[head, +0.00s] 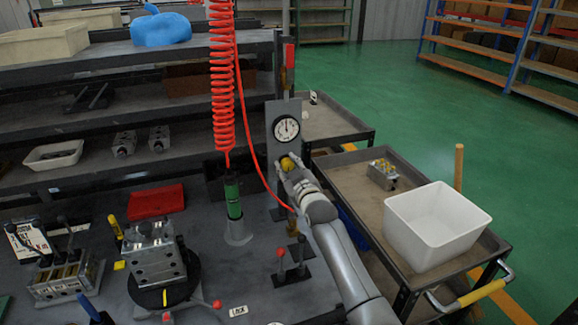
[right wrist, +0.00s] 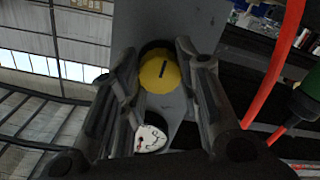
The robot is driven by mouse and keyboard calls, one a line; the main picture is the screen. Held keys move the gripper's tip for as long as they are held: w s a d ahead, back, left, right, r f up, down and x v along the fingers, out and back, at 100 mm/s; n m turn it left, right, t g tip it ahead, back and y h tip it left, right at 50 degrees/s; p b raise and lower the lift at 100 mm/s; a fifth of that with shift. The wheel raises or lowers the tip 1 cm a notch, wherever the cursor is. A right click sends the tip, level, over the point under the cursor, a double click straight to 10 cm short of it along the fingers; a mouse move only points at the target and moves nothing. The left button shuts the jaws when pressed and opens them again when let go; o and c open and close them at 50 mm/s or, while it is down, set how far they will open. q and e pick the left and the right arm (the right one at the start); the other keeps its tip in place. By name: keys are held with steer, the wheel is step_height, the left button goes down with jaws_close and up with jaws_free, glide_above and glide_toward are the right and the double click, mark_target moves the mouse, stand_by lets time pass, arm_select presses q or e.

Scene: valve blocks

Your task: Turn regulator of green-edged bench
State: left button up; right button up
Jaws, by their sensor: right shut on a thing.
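The regulator knob (right wrist: 160,72) is yellow and round with a dark line mark, on a grey upright panel (head: 270,124) at the bench's right end. A white round gauge (head: 286,129) sits on the panel above the knob; it also shows in the right wrist view (right wrist: 150,139). My right gripper (head: 288,163) is at the panel, shut on the yellow knob, with one finger on each side of it in the right wrist view (right wrist: 162,75). The knob also shows in the head view (head: 287,163), partly covered by the gripper. My left gripper is not in view.
A red coiled hose (head: 222,80) hangs left of the panel above a green tool (head: 233,197). A valve block (head: 152,255) stands on a round turntable. A cart with a white bin (head: 435,225) stands right of my right arm. Small red-knobbed levers (head: 290,264) stand below the panel.

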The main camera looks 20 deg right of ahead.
steer(key=m, duration=0.4)
steer(key=shift+f+m, duration=0.1)
steer(key=shift+m, duration=0.2)
steer(key=shift+m+y+p, duration=0.3)
steer(key=shift+m, duration=1.5)
steer(key=shift+f, duration=0.1)
steer(key=o, duration=1)
steer(key=shift+o, duration=0.2)
